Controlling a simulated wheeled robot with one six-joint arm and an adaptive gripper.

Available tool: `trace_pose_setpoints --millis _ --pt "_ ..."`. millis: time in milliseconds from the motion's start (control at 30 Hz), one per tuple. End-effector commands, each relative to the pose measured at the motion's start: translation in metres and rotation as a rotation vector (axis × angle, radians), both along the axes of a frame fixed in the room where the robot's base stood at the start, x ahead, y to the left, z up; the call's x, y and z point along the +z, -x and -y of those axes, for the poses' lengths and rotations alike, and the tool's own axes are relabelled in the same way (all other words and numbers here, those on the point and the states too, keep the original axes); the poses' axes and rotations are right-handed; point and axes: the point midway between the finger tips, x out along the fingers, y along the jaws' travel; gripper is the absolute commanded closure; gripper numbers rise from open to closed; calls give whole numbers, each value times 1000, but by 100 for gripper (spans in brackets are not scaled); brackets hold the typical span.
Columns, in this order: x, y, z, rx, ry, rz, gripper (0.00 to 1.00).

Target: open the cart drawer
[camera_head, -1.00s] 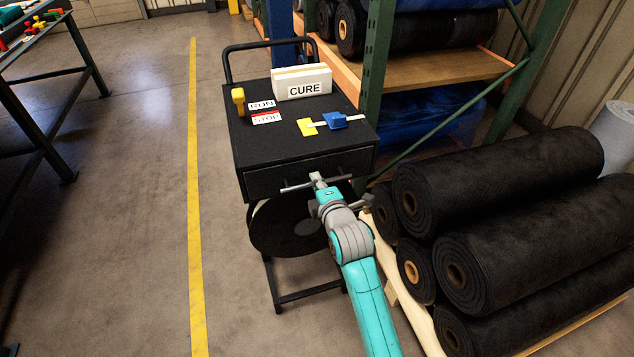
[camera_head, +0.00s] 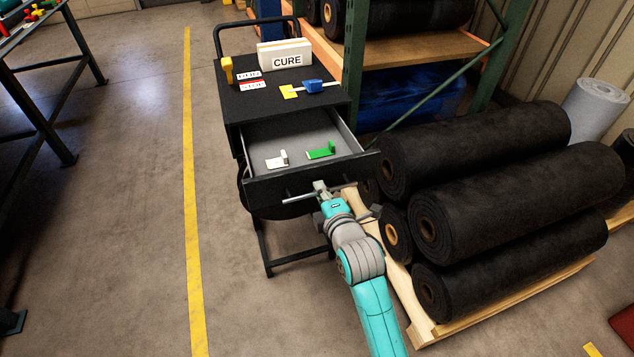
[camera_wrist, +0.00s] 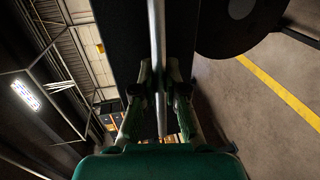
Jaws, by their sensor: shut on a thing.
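The black cart (camera_head: 285,102) stands left of the shelving. Its drawer (camera_head: 262,190) is pulled well out, and its grey inside (camera_head: 290,133) shows. A white piece (camera_head: 277,160) and a green piece (camera_head: 321,151) lie in the drawer. My gripper (camera_head: 320,188) is at the drawer front, shut on the metal bar handle (camera_head: 298,199). In the wrist view the handle (camera_wrist: 157,50) runs between the two fingers of my gripper (camera_wrist: 160,85).
On the cart top are a CURE box (camera_head: 285,56), a yellow upright piece (camera_head: 227,70), RUN and STOP labels, a yellow tag (camera_head: 289,92) and a blue piece (camera_head: 313,86). Black rolls (camera_head: 480,150) on a wooden pallet (camera_head: 440,328) lie close right of my arm.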

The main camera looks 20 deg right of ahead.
Motion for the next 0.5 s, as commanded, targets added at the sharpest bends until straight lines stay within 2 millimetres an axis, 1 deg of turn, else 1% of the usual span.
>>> trace_pose_setpoints --millis 33,200,333,500 --pt "-2 10 0 0 0 -3 100" --pt "-2 35 0 0 0 -3 100" --pt "-1 48 0 0 0 -3 100" --pt "-1 55 0 0 0 -2 100"
